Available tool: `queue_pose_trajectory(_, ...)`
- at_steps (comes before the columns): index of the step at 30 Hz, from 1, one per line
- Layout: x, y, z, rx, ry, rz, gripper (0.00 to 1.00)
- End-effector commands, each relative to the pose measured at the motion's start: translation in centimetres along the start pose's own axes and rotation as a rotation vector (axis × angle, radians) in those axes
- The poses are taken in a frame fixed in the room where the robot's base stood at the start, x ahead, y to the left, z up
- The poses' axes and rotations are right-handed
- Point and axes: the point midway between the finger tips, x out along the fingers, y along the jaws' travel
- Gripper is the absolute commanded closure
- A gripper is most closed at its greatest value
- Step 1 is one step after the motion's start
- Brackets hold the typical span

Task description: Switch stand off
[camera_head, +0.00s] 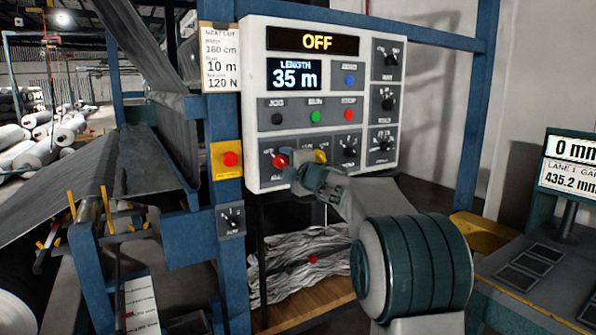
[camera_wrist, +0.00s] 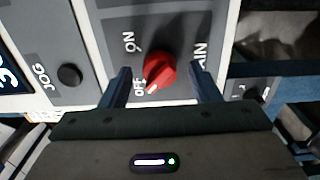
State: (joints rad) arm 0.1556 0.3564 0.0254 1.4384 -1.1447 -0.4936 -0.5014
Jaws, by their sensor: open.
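The white control panel (camera_head: 256,100) hangs on a blue post, and its top display (camera_head: 316,42) reads "OFF" in yellow. A red rotary knob (camera_head: 279,161) is at its lower left. In the wrist view the red knob (camera_wrist: 160,68) has labels "ON" and "OFF" beside it, and its white mark points towards "OFF". My gripper (camera_head: 300,163) is at the knob. In the wrist view my gripper (camera_wrist: 161,75) is open, with one finger on each side of the knob and visible gaps. The gripper partly hides the panel's lower row in the head view.
Jog, green run and red stop buttons (camera_head: 349,115) sit just above my gripper. Black dials (camera_head: 388,103) line the right side. A red button on a yellow plate (camera_head: 229,159) is on the post at left. A lower shelf (camera_head: 310,300) holds crumpled grey material.

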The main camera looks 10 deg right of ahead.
Motion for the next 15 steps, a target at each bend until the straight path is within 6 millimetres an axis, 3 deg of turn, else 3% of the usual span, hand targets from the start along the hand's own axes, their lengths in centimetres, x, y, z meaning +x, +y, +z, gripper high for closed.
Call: queue_pose_trajectory(15,-9.4,0.1,0.1,-0.001,-0.002,0.002,0.44)
